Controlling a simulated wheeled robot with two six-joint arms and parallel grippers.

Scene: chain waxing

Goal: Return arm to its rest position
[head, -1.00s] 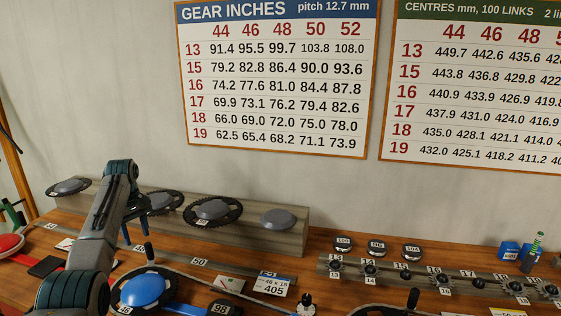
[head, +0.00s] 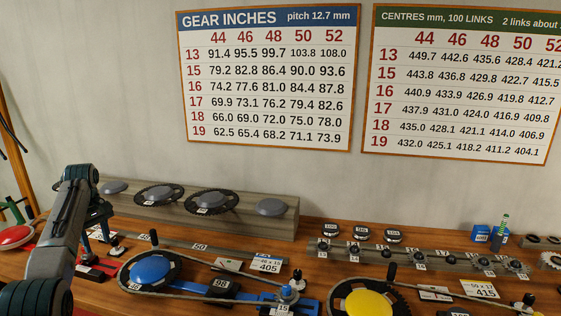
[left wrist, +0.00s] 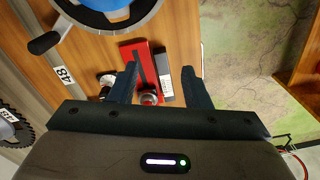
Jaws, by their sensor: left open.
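My left arm (head: 58,235) comes in from the lower left in the head view, bent at a raised elbow. My left gripper (head: 98,226) hangs beyond it over the left part of the bench, partly hidden by the arm. In the left wrist view the gripper (left wrist: 158,72) has its two dark fingers spread apart with nothing held between them. A red block with a grey strip (left wrist: 143,75) and a small round knob (left wrist: 149,97) show between and beyond the fingers. My right gripper is not in view.
A chainring with a blue hub (head: 152,270) and a chain lies right of my left arm. A yellow-hubbed chainring (head: 365,304) is further right. A grey rack (head: 255,222) holds several chainrings at the back. A row of small sprockets (head: 420,258) stands at right.

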